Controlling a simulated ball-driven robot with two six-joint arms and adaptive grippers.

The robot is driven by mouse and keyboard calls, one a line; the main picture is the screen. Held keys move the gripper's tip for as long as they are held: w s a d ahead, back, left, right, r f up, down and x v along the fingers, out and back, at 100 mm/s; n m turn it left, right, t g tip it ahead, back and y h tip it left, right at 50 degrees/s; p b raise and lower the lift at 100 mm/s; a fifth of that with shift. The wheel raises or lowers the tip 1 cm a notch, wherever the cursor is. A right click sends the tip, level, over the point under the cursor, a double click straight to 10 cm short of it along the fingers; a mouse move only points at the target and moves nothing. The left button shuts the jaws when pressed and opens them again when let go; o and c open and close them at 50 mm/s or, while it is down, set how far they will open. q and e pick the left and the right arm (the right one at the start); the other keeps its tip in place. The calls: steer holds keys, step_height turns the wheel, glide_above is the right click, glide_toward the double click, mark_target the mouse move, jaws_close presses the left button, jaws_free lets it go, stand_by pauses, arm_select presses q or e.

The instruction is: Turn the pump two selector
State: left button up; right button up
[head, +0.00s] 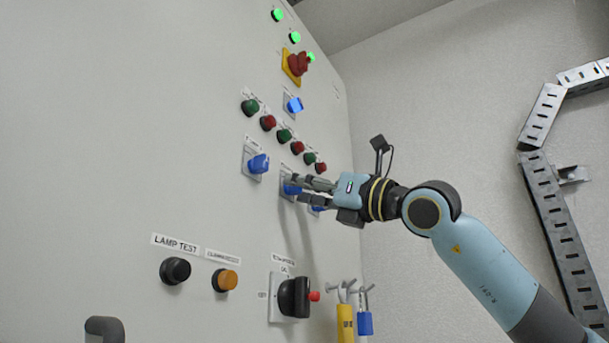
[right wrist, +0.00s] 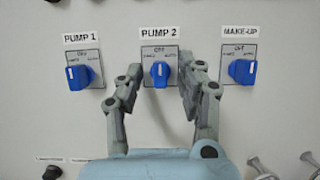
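The pump two selector is a blue knob (right wrist: 160,74) on a grey plate under the label PUMP 2, in the upper middle of the right wrist view. Its white mark points up toward OFF. In the head view the knob (head: 289,189) is partly hidden by my right gripper's fingers. My right gripper (head: 297,189) is at the panel in front of this knob. In the right wrist view its two fingers (right wrist: 160,68) stand open, one on each side of the knob, with a visible gap on both sides. My left gripper is in neither view.
The blue PUMP 1 knob (right wrist: 77,75) is to the left and the MAKE-UP knob (right wrist: 242,71) to the right. Red and green buttons (head: 284,135) sit above.

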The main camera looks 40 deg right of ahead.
jaws_close()
stand_by(0.3)
steer(key=shift+n, duration=0.4)
steer(key=n+g+y, duration=0.1)
steer(key=n, duration=0.3)
steer(key=n+g+y, duration=0.1)
steer(key=n+y, duration=0.1)
steer(key=n, duration=0.2)
steer(key=n+g+y+b, duration=0.1)
steer(key=n+g, duration=0.1)
steer(key=n, duration=0.1)
steer(key=shift+w+d+r+n+y, duration=0.1)
steer(key=shift+d+r+n+y, duration=0.05)
steer(key=shift+n+y, duration=0.2)
